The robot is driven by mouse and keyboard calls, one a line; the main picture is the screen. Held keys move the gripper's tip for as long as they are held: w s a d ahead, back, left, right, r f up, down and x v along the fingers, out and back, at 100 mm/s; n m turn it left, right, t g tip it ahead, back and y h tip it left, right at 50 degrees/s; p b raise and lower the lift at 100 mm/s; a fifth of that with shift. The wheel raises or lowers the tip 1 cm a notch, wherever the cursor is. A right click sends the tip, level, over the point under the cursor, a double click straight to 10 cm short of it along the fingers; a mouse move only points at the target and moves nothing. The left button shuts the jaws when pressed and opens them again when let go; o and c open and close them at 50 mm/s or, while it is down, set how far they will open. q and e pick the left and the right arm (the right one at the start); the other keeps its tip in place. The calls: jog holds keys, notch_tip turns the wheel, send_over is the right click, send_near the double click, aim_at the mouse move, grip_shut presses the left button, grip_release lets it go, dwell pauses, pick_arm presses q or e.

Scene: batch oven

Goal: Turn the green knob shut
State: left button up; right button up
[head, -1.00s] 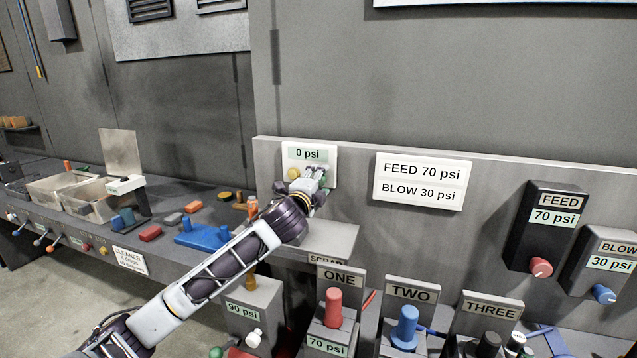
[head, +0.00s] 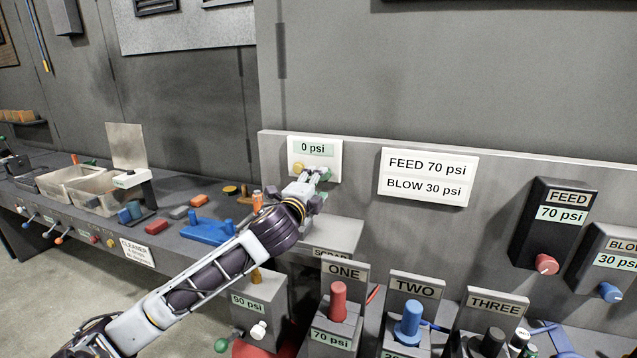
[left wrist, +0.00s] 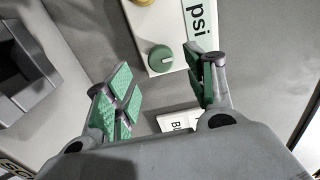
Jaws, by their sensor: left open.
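The green knob (left wrist: 160,58) is round with a pale pointer line. In the left wrist view it sits on a white panel beside a yellow knob (left wrist: 145,2). In the head view the panel (head: 332,146) reads 0 psi, and the yellow knob (head: 297,168) shows; my gripper largely covers the green knob's spot there. My left gripper (head: 319,178) is in front of the panel's lower part. In the left wrist view its open, green-padded fingers (left wrist: 160,82) are spread with nothing between them, and the knob lies just beyond the gap, nearer the right finger. My right gripper is out of view.
A FEED 70 psi, BLOW 30 psi sign (head: 427,178) is right of the panel. A SCRAP box (head: 335,236) lies below my gripper. Red (head: 339,302) and blue (head: 407,322) handles stand in front. Trays and loose blocks cover the bench at left.

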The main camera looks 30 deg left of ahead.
pick_arm(q)
jog(key=shift+s+d, duration=0.15)
jog(key=shift+s, duration=0.4)
dwell(0.5)
